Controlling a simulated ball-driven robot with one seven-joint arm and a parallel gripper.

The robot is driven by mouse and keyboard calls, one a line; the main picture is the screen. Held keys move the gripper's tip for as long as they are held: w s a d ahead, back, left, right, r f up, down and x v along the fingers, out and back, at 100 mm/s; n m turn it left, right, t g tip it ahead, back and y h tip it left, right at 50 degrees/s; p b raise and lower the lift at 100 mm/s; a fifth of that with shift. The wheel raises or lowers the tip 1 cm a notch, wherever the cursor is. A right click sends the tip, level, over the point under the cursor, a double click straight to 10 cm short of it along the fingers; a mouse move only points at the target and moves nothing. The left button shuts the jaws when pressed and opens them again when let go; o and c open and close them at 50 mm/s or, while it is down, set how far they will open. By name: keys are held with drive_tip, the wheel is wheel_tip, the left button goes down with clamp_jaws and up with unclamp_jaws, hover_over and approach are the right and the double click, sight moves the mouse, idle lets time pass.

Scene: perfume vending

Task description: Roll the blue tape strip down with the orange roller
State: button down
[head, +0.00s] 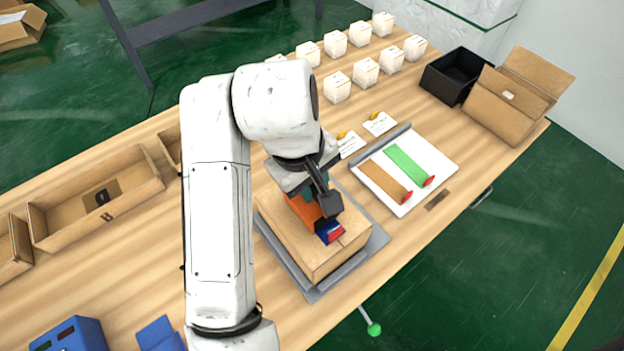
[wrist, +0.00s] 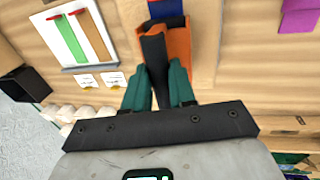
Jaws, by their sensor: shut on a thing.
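My gripper (head: 316,188) is over the closed cardboard box (head: 318,262). In the wrist view its teal fingers (wrist: 160,88) are shut on the black handle of the orange roller (wrist: 179,45). The orange roller (head: 303,209) is low over the box top, at the blue tape strip; whether it touches is hard to tell. The blue tape strip (head: 328,232) lies on the box top with a red end, and part of it is hidden under the roller and gripper. In the wrist view the blue strip (wrist: 168,8) shows just beyond the roller.
The box stands on a grey tray (head: 377,242). A white board (head: 437,158) with brown and green strips lies to its right, near small cards (head: 380,123). White boxes, a black bin (head: 455,75) and an open carton (head: 505,100) stand behind. Open cardboard trays (head: 95,195) are at left.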

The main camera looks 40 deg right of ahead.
drive_tip(key=shift+w, duration=0.7)
drive_tip(key=shift+w+p, duration=0.35)
drive_tip(key=shift+w, duration=0.15)
drive_tip(key=shift+w+p, duration=0.3)
drive_tip(key=shift+w, duration=0.7)
drive_tip(key=shift+s, duration=0.15)
